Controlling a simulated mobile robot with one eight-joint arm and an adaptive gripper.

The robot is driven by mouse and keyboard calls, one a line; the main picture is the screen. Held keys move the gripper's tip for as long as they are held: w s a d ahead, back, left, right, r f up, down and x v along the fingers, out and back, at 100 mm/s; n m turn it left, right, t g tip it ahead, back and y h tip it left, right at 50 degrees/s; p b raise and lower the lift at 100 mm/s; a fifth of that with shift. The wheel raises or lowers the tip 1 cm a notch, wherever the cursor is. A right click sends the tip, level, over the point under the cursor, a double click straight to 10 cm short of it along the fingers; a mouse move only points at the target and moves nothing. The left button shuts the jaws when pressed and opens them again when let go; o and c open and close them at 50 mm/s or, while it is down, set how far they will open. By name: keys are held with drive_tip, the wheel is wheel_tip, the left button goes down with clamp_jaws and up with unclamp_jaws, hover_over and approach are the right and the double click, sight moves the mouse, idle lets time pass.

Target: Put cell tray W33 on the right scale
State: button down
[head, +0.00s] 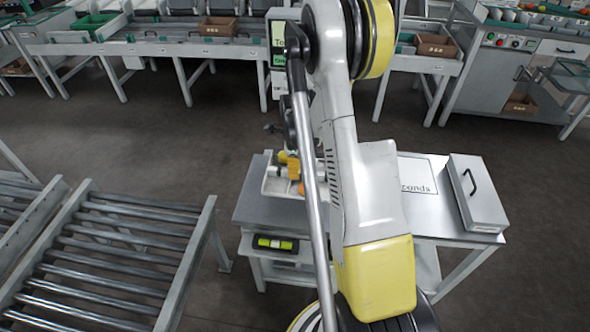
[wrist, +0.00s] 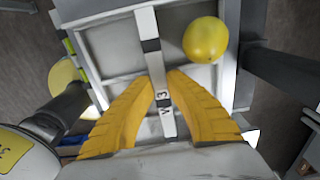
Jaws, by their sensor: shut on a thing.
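The cell tray (wrist: 100,62) is pale grey with a label reading W 3 on its middle bar; the rest of the label is hidden. A yellow tomato (wrist: 206,40) lies in its far right compartment, and the far left compartment looks empty. My gripper (wrist: 160,82) is shut on that bar, one yellow finger on each side. In the head view the tray (head: 272,184) shows at the left of the table (head: 262,213), partly behind my arm. I cannot tell whether it touches the surface below. I cannot make out the right scale for certain.
A grey box with a black handle (head: 477,195) stands at the table's right end. Beside it is a white panel (head: 420,175) ending in "conds", partly behind my arm. A roller conveyor (head: 110,255) is at left. Benches (head: 150,48) line the back, with open floor between.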

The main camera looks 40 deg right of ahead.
drive_tip(key=shift+f+b, duration=1.9)
drive_tip(key=shift+f, duration=1.3)
drive_tip(key=c, duration=1.4)
unclamp_jaws()
drive_tip(key=c, duration=0.3)
drive_tip(key=shift+c, duration=0.2)
drive_tip(key=shift+r, duration=0.1)
drive_tip(key=shift+r+p, duration=2.1)
drive_tip(key=shift+r, duration=1.4)
